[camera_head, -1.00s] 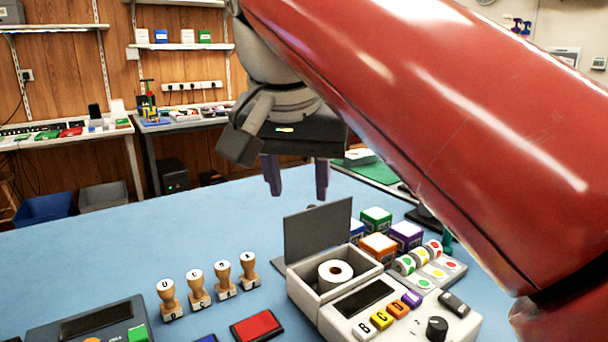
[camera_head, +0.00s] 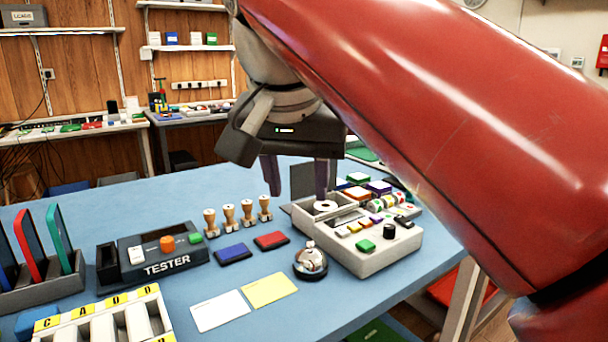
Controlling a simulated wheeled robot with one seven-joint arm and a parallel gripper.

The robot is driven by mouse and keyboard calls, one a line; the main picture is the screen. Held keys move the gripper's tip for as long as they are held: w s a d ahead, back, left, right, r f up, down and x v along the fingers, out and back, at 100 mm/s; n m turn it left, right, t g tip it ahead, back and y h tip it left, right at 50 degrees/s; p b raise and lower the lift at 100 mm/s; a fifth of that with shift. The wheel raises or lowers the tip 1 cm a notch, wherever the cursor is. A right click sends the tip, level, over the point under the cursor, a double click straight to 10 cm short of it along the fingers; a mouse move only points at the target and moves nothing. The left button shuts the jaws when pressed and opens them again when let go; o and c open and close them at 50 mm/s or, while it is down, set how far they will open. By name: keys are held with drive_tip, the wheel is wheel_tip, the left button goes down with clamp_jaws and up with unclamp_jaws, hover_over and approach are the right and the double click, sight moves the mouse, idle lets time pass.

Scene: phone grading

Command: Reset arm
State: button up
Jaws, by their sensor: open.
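My gripper (camera_head: 297,178) hangs from my red arm in the upper middle of the head view. Its two purple fingers point down and stand apart, with nothing seen between them. In the picture it overlaps the open lid of the light grey label machine (camera_head: 385,256). The right finger shows just above the white roll (camera_head: 326,206) in the machine. I cannot tell how high the fingers are above it. My arm hides the right side of the view.
The blue table (camera_head: 180,285) holds several wooden stamps (camera_head: 228,214), a blue ink pad (camera_head: 233,254), a red ink pad (camera_head: 271,240), a bell (camera_head: 310,261), a tester (camera_head: 160,250), white and yellow cards (camera_head: 269,289), a phone rack (camera_head: 40,290) and a lettered tray (camera_head: 95,312).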

drive_tip(key=s+d+f, duration=0.2)
drive_tip(key=d+f, duration=0.3)
drive_tip(key=f, duration=0.4)
drive_tip(key=s+d+f+n, duration=0.1)
drive_tip(key=s+d+f, duration=0.2)
drive_tip(key=f, duration=0.7)
drive_tip(key=s+d+f+n, duration=0.1)
drive_tip(key=s+d+f, duration=0.2)
drive_tip(key=d+f, duration=0.5)
drive_tip(key=shift+s+f+t+y, duration=0.15)
drive_tip(key=shift+f+t+y, duration=0.25)
drive_tip(key=shift+f, duration=0.35)
drive_tip(key=shift+s+d+f, duration=0.1)
drive_tip(key=shift+f, duration=0.2)
drive_tip(key=shift+c, duration=0.5)
